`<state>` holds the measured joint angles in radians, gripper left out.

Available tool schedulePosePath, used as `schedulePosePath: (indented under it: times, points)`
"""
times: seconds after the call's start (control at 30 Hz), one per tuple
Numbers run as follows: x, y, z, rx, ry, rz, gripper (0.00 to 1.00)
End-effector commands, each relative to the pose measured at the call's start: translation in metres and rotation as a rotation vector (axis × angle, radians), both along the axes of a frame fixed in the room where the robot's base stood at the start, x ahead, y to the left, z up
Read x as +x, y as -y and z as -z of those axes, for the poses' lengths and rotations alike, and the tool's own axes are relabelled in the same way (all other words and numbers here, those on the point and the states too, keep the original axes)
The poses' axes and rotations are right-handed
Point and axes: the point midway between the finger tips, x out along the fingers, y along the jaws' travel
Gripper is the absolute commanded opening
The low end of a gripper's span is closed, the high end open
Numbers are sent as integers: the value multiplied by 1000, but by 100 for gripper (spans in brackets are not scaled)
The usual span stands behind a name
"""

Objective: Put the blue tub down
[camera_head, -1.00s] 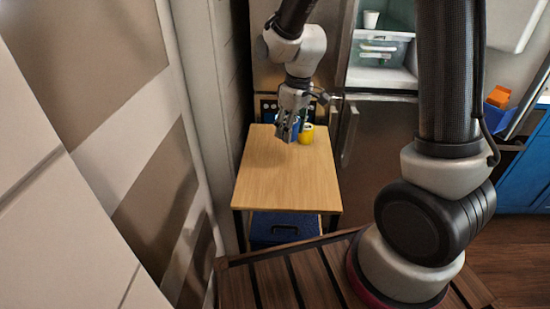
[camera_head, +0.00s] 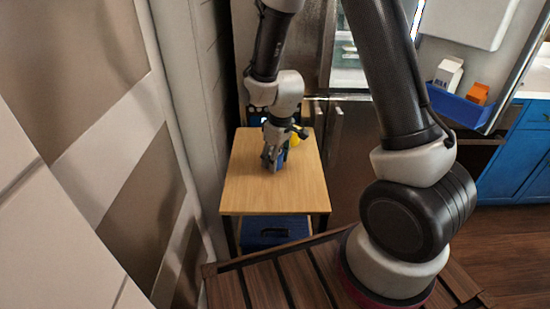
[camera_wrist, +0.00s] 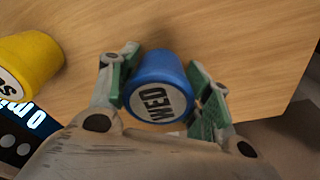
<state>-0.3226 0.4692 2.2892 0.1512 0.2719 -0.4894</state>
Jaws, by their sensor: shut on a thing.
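The blue tub (camera_wrist: 160,72) is between the two green-padded fingers of my gripper (camera_wrist: 161,92) in the wrist view, its round label reading "WED" facing the camera. In the head view my gripper (camera_head: 271,163) is low over the wooden table (camera_head: 247,196), and only a little of the blue tub shows beside the fingers. The tub is at or just above the tabletop; I cannot tell whether it touches. A yellow tub (camera_wrist: 28,62) stands to the left in the wrist view, apart from the blue one.
A blue box (camera_head: 275,232) sits beneath the table. A blue bin (camera_head: 462,105) holding a milk carton (camera_head: 447,73) and an orange carton (camera_head: 478,93) is on the open fridge door at right. The table's front half is clear.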

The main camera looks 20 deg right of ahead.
Motion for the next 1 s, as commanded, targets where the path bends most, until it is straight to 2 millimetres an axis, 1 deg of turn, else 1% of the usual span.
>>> schedulePosePath:
  times: [0.03, 0.07, 0.1, 0.17, 0.2, 0.5, 0.6, 0.67, 0.77, 0.9, 1.0]
  points:
    - [0, 0, 2, -1, -1, 0, 17]
    - [0, 0, 2, -1, -1, 0, 51]
    - [0, 0, 2, -1, -1, 0, 58]
    - [0, 0, 2, 0, 0, 0, 69]
    - [0, 0, 2, 0, 0, 0, 72]
    - [0, 0, 1, 0, 0, 0, 72]
    - [0, 0, -6, 1, 3, 0, 72]
    - [0, 0, -14, 2, 2, 0, 72]
    - [-2, 2, -34, 2, 6, 0, 72]
    - [-5, 5, -67, 2, 5, 0, 72]
    - [-7, 6, -88, 2, 5, 0, 72]
